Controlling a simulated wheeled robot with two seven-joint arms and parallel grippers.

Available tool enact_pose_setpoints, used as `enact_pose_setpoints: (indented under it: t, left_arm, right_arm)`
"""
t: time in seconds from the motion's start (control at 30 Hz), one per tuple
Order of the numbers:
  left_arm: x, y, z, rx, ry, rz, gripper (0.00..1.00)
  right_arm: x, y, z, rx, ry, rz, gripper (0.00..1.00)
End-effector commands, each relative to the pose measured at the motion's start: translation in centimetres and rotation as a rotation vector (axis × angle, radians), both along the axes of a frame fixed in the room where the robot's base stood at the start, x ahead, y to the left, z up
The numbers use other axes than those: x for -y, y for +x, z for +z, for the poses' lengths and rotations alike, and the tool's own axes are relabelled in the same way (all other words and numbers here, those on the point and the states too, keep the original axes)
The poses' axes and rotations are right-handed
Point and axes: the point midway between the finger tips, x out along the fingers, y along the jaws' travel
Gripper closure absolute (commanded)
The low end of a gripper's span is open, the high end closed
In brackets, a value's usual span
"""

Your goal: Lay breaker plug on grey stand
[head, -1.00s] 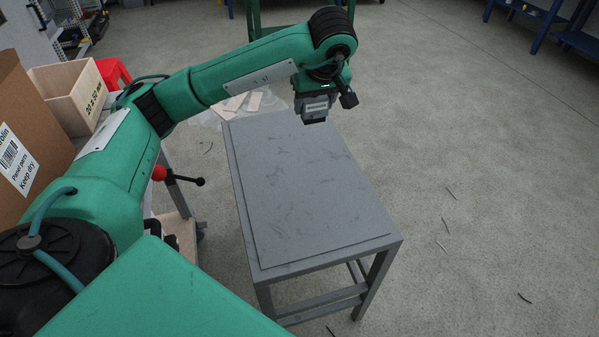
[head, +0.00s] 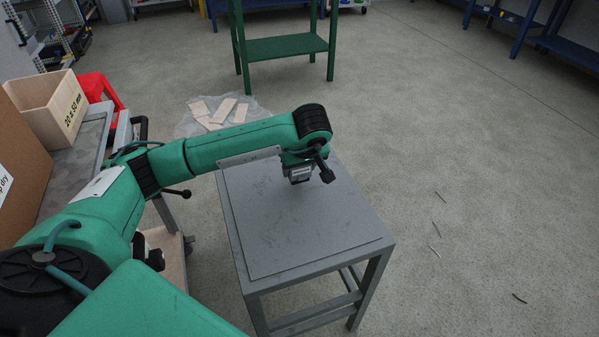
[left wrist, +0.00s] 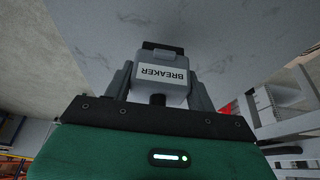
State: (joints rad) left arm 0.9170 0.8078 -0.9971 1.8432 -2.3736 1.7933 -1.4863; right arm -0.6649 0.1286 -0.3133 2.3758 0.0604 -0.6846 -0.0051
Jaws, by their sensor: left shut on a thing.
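The breaker plug (left wrist: 160,78) is a grey block with a white label reading BREAKER, seen upside down in the left wrist view. My left gripper (left wrist: 158,98) is shut on it, with a grey finger on each side. In the head view the left gripper (head: 299,176) hangs over the far half of the grey stand (head: 300,235), a flat-topped grey table. The plug is mostly hidden under my wrist there. I cannot tell whether it touches the top. My right gripper is not in view.
The stand's top is otherwise bare. A cart with a wooden box (head: 50,108) and a cardboard box (head: 25,190) stands at the left. Wooden pieces (head: 215,112) lie on plastic sheeting behind the stand. A green table (head: 285,48) is farther back. Floor at right is mostly free.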

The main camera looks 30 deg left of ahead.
Motion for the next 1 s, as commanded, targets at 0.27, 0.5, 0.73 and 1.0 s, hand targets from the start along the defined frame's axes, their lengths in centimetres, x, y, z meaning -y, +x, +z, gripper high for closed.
enact_pose_setpoints:
  t: [0.27,0.5,0.73,1.0]
  left_arm:
    - [0.0,0.1,-1.7,0.002,0.0,0.001,0.76]
    - [0.0,0.0,-2.1,0.001,0.001,0.001,0.4]
    - [0.0,0.0,-2.0,0.001,0.001,0.001,0.22]
    - [0.0,0.0,-1.7,0.0,0.0,0.001,0.22]
  right_arm:
    - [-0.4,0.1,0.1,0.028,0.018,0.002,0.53]
    - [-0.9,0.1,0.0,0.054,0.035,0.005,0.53]
    - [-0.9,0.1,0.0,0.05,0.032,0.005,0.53]
    - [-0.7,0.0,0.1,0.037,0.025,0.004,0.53]
